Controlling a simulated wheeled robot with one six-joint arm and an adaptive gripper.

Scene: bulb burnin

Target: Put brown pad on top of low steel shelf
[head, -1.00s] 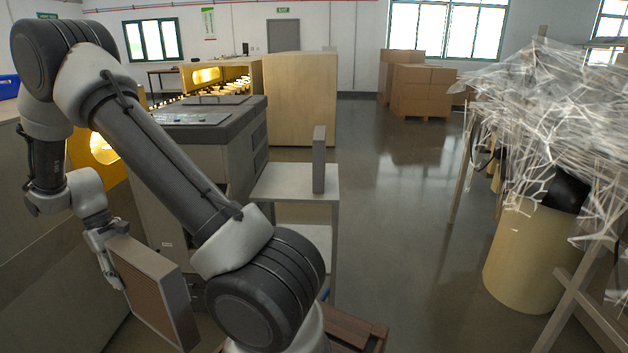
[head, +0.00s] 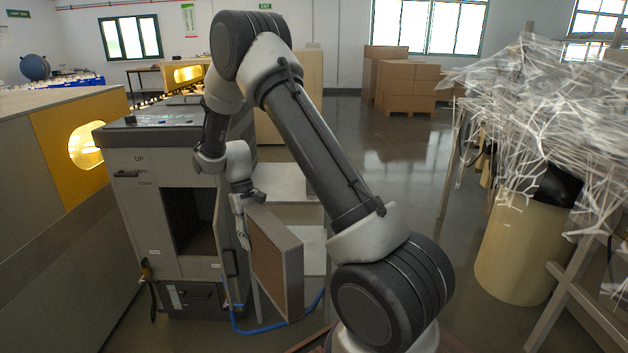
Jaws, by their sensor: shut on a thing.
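The brown pad (head: 274,262), a flat panel with a brown face in a grey frame, hangs upright on edge in my gripper. My gripper (head: 243,216) is shut on its upper left edge; the fingertips are partly hidden. The low steel shelf (head: 284,173) stands behind the pad, with a pale top and a lower board (head: 313,240). The pad is in front of the shelf in the picture, with its upper edge just below the level of the shelf top in view. My arm and the pad hide much of the shelf.
A grey cabinet (head: 148,208) with a dark square opening stands left of the pad, close to it. A blue hose (head: 262,329) lies on the floor below. A yellow drum (head: 522,252) and plastic-wrapped rack stand at right. The floor between is clear.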

